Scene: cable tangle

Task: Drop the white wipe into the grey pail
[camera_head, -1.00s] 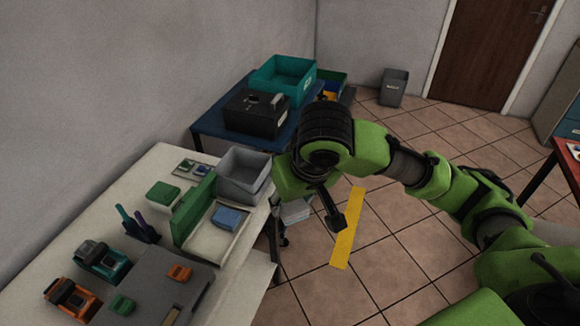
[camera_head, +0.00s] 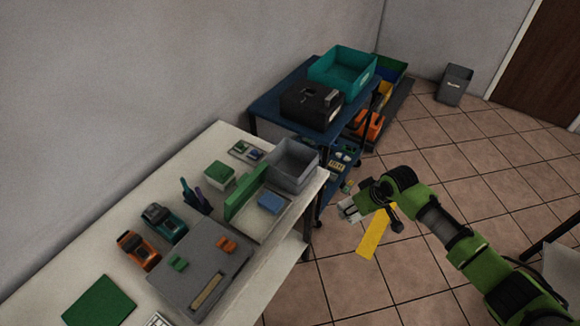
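A grey pail (camera_head: 455,85) with a small pale label stands on the tiled floor against the far wall, left of the door. My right arm comes in from the lower right, and its gripper (camera_head: 347,209) is over the floor beside the white table, well short of the pail. A small whitish shape shows at the gripper's tip; I cannot tell whether it is the fingers or a white wipe held in them. I see no white wipe clearly anywhere else. My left gripper is out of view.
The white table (camera_head: 75,235) holds a grey open bin (camera_head: 291,166), a green-lidded box and tools. A blue cart (camera_head: 268,103) carries a black case (camera_head: 312,104) and a teal crate (camera_head: 342,70). A yellow floor strip (camera_head: 373,232) lies below my arm. Floor toward the pail looks clear.

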